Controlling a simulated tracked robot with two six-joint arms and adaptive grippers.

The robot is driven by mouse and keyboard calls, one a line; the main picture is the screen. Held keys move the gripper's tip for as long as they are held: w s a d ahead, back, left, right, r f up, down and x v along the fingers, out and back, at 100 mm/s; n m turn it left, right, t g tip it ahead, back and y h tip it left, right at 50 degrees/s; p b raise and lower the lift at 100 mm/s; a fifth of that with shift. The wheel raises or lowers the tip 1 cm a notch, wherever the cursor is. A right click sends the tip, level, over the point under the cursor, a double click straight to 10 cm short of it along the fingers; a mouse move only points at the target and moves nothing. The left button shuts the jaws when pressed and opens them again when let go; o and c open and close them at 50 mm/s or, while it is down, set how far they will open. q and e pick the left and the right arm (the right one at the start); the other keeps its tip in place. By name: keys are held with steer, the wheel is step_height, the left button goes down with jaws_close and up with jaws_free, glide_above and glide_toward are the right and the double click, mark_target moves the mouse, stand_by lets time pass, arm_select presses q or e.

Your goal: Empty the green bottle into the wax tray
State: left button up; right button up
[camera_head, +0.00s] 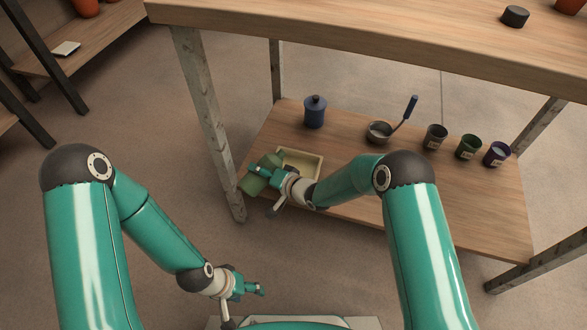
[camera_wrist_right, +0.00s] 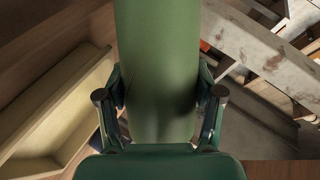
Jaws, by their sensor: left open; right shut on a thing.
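The green bottle (camera_head: 250,184) is in my right gripper (camera_head: 262,171), at the left end of the lower shelf. It lies slantwise in the head view, with one end near the wax tray. In the right wrist view the bottle (camera_wrist_right: 157,60) fills the middle between the two fingers (camera_wrist_right: 159,98). The wax tray (camera_head: 313,166) is a shallow cream rectangular box just right of the bottle, partly hidden by my right wrist. Its edge and inside show in the right wrist view (camera_wrist_right: 45,118). I cannot see any pouring. My left gripper (camera_head: 261,289) is open and empty, low in front of the shelf.
On the lower shelf (camera_head: 440,201) stand a blue lidded jar (camera_head: 315,113), a pan with a blue handle (camera_head: 379,132) and three dark labelled cups (camera_head: 467,148) at the right. The upper board (camera_head: 370,38) overhangs the shelf. A pale leg (camera_head: 206,115) stands close left of the bottle.

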steer(key=shift+r+m, duration=0.25)
steer(key=shift+m, duration=0.05)
steer(key=shift+s+a+f+m+y, duration=0.1)
steer(key=shift+a+f+m+y, duration=0.1)
steer(key=shift+f+m+y, duration=0.3)
stand_by(1.1)
steer(key=shift+w+d+r+m+g+y, duration=0.35)
steer(key=shift+d+r+m+y, duration=0.15)
steer(key=shift+d+m, duration=0.1)
stand_by(0.8)
steer(key=shift+f+m+y, duration=0.1)
steer(key=shift+m+y, duration=0.5)
steer(key=shift+m, duration=0.2)
stand_by(1.0)
steer(key=shift+w+d+f+m+y, duration=0.1)
steer(key=shift+m+y, duration=0.2)
steer(key=shift+m, duration=0.2)
steer(key=shift+w+d+f+m+y, duration=0.1)
steer(key=shift+m+y, duration=0.2)
steer(key=shift+m, duration=0.2)
stand_by(1.9)
